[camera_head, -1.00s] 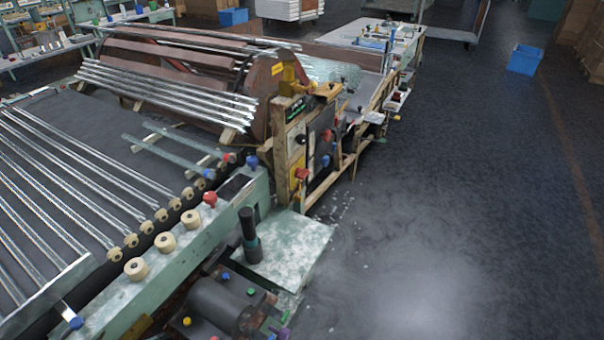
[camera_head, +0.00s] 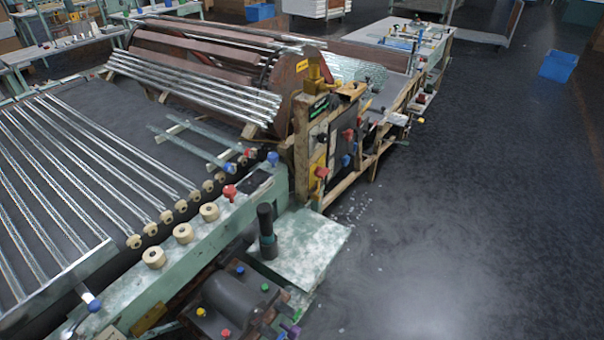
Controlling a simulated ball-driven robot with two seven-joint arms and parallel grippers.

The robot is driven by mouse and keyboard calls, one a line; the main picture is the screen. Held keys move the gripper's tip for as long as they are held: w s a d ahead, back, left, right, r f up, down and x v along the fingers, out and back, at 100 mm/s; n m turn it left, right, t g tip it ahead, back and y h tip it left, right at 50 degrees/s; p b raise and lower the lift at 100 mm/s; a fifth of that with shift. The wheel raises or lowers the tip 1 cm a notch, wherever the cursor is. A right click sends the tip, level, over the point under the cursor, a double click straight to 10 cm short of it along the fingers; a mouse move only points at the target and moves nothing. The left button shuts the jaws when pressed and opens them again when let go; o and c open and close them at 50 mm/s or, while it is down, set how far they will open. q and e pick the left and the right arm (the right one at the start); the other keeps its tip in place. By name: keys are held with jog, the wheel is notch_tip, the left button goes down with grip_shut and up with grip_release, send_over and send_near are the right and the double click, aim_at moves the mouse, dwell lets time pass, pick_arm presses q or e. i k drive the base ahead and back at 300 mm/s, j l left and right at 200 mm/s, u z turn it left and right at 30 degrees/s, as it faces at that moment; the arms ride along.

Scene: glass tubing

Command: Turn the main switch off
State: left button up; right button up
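A control panel (camera_head: 334,138) with a dark face and a wooden frame stands at the end of the brown drum machine, right of the picture's middle. A red knob (camera_head: 321,172) sits on a yellow plate at its left side. Another red knob (camera_head: 349,134) and a blue knob (camera_head: 346,160) are on or beside the dark face. A dark round knob (camera_head: 321,139) is on the lighter part to the left. I cannot tell which of these is the main switch, nor its position. Neither of my grippers is in view.
Glass tubes (camera_head: 90,160) lie on the roller bed at left. A green rail (camera_head: 205,245) with several rollers and a red knob (camera_head: 229,192) runs along its front. A dark motor (camera_head: 235,301) and green plate (camera_head: 305,245) stand below the panel.

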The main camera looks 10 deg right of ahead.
aim_at(321, 172)
jog(key=i+l+u, duration=0.25)
jog(key=l, duration=0.15)
jog(key=l+u, duration=0.55)
jog(key=l, duration=0.25)
